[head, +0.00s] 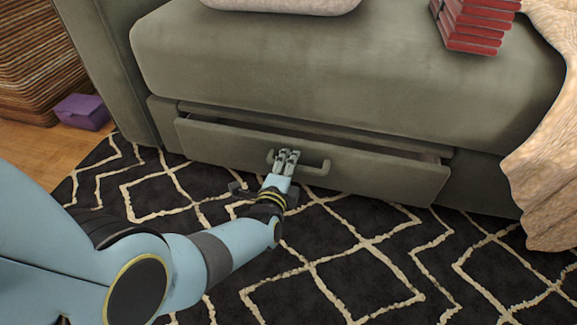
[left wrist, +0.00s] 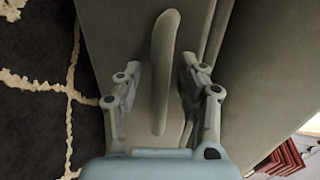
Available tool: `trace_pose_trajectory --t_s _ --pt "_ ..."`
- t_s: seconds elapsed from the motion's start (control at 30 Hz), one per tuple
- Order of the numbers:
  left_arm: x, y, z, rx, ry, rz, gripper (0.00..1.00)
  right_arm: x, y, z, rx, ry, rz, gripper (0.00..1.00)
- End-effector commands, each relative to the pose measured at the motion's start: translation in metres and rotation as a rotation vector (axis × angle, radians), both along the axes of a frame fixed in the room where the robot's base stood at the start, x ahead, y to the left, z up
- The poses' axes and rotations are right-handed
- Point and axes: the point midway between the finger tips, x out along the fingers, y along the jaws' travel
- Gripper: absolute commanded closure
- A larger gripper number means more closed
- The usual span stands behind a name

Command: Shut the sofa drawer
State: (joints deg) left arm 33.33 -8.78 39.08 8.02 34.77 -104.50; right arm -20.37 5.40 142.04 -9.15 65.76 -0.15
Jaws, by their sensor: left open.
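The sofa (head: 330,75) is a grey-green sectional with a drawer (head: 380,172) in its base. The drawer stands partly open, with a dark gap showing above its front. A bar handle (head: 317,168) runs across the drawer front. My left gripper (head: 287,155) is at the left part of the handle. In the left wrist view the handle (left wrist: 165,70) stands between the two open fingers of my left gripper (left wrist: 160,85), with space visible on both sides. Contact with the drawer front cannot be told. My right gripper is in neither view.
A black rug (head: 340,260) with cream lines covers the floor before the drawer. A beige blanket (head: 545,150) hangs down at the right. Red books (head: 468,30) and a cushion (head: 285,5) lie on the seat. A purple box (head: 82,112) stands by a woven basket (head: 35,60).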

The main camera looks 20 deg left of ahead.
Motion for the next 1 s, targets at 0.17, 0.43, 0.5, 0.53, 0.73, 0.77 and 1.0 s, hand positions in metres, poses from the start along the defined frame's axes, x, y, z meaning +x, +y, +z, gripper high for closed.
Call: trace_pose_trajectory --t_s 0.17,0.43,0.5,0.53,0.73,0.77,1.0 --pt "0.0003 0.0001 0.0004 0.0 0.0 0.0 0.6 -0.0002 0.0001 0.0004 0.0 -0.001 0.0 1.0" --pt "0.0001 0.0 0.0003 0.0 0.0 0.0 0.91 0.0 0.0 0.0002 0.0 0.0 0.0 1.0" --pt "0.0 0.0 0.0002 0.0 0.0 0.0 1.0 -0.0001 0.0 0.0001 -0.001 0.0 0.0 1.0" --pt "0.0 0.0 0.0002 0.0 0.0 0.0 1.0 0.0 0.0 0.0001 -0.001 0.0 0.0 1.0" --pt "-0.0001 0.0 0.0 0.0 0.0 0.0 1.0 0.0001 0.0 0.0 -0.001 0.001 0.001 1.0" --pt "-0.0001 0.0 0.0 0.0 0.0 0.0 1.0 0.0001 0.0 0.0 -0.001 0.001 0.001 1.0" --pt "0.0001 -0.0001 0.0003 0.0 0.0 0.0 1.0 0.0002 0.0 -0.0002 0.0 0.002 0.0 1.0"
